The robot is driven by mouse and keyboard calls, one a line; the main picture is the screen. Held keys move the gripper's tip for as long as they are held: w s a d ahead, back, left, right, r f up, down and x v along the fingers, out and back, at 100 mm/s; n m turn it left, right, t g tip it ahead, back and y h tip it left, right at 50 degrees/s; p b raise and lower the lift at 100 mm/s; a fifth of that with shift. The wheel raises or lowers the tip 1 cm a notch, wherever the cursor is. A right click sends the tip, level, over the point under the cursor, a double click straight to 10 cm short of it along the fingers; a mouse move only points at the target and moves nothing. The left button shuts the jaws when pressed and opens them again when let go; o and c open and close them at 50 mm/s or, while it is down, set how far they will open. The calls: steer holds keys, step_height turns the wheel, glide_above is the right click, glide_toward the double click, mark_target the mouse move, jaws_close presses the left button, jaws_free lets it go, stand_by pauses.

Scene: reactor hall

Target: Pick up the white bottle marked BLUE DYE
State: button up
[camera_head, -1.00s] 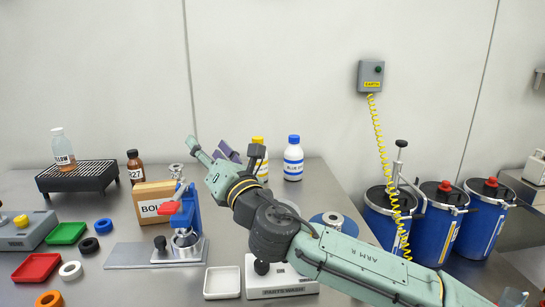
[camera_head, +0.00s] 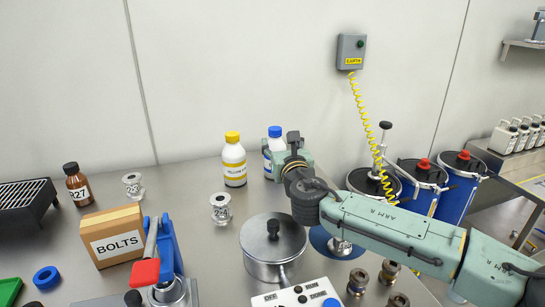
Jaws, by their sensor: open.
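The white bottle with a blue cap (camera_head: 274,132) stands upright at the back of the steel bench in the head view. My gripper (camera_head: 286,158) is at this bottle, reaching in from the right. Its green parts overlap the bottle's body and hide most of it, including most of the label. My gripper is open, but its fingertips are largely hidden. I cannot tell whether they touch the bottle or how far they reach around it. A similar white bottle with a yellow cap (camera_head: 234,160) stands close by on the left.
A lidded steel pot (camera_head: 272,248) and small metal fittings (camera_head: 220,208) stand in front. A BOLTS box (camera_head: 115,238), a red-and-blue press (camera_head: 160,262) and a brown bottle (camera_head: 77,184) are left. Blue drums (camera_head: 455,190) stand at right. The wall is behind the bottles.

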mark_target(276, 135)
steer(key=p+x, duration=0.3)
steer(key=x, duration=0.4)
steer(key=shift+w+f, duration=0.1)
steer(key=shift+w, duration=0.15)
steer(key=shift+c, duration=0.4)
jaws_close()
stand_by(0.4)
